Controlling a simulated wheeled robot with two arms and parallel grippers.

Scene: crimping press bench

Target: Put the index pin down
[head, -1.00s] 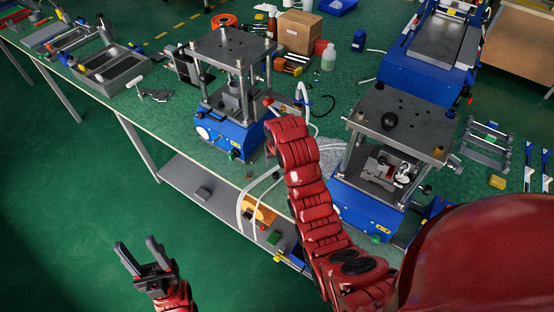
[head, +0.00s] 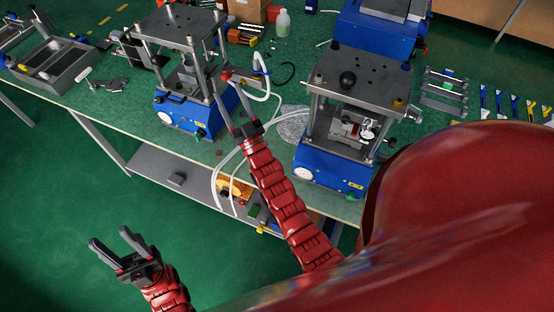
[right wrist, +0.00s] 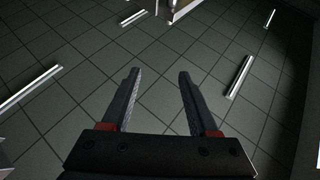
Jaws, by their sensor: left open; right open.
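I cannot pick out the index pin for certain. A black ball knob (head: 347,79) stands on the top plate of the right blue press (head: 335,176), with a small brass knob (head: 398,103) near that plate's corner. My right gripper (head: 229,92) is open, in front of the left blue press (head: 180,112), with a red-tipped part (head: 227,76) close to its fingertips. I cannot tell whether they touch. In the right wrist view its fingers (right wrist: 158,78) are apart with nothing between them. My left gripper (head: 113,244) is open and empty over the floor, off the bench.
White hoses (head: 228,165) loop over the bench's front edge. A lower shelf (head: 150,168) holds an orange block (head: 238,188). Grey trays (head: 55,65) stand at the left. Several blue-handled tools (head: 499,97) lie at the right. The right wrist view shows tiled floor with pale strips (right wrist: 241,76).

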